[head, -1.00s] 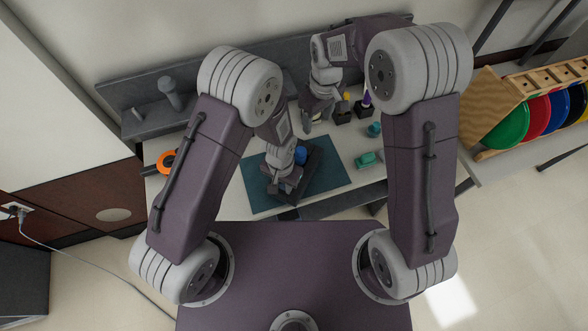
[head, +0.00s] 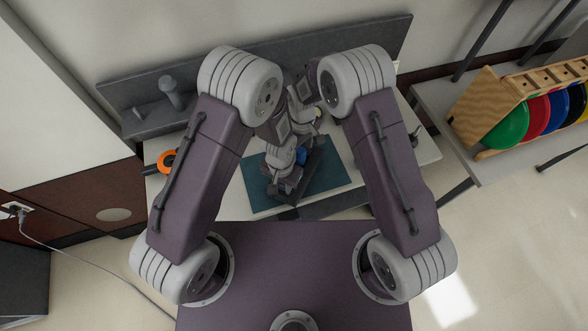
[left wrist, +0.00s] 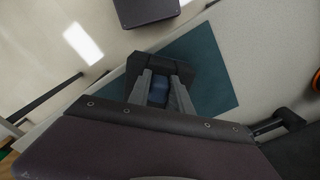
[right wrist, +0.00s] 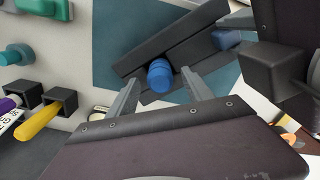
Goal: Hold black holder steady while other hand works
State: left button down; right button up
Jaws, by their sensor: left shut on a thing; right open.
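The black holder (head: 312,172) lies on the dark teal mat (head: 335,178), partly covered by my arms. My left gripper (head: 287,188) is shut on its near end; the left wrist view also shows the holder (left wrist: 150,62) at the fingers (left wrist: 160,88). In the right wrist view the holder is a long black block (right wrist: 185,38) with a blue cylinder (right wrist: 160,76) on it. My right gripper (right wrist: 162,92) is open above it, its fingers on either side of the cylinder in the picture. Contact with the cylinder cannot be told. The head view hides the right fingertips.
In the right wrist view, black square holders with a yellow item (right wrist: 38,122) and a purple item (right wrist: 6,104) stand at left, near teal and green pieces (right wrist: 14,55). An orange ring tool (head: 167,161) lies at the table's left. Coloured discs (head: 535,117) stand at right.

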jog(key=shift+f, duration=1.5)
jog(key=shift+c, duration=0.3)
grip_shut()
jog(key=shift+r, duration=1.05)
jog(key=shift+r, duration=2.45)
jog(key=shift+r, duration=0.1)
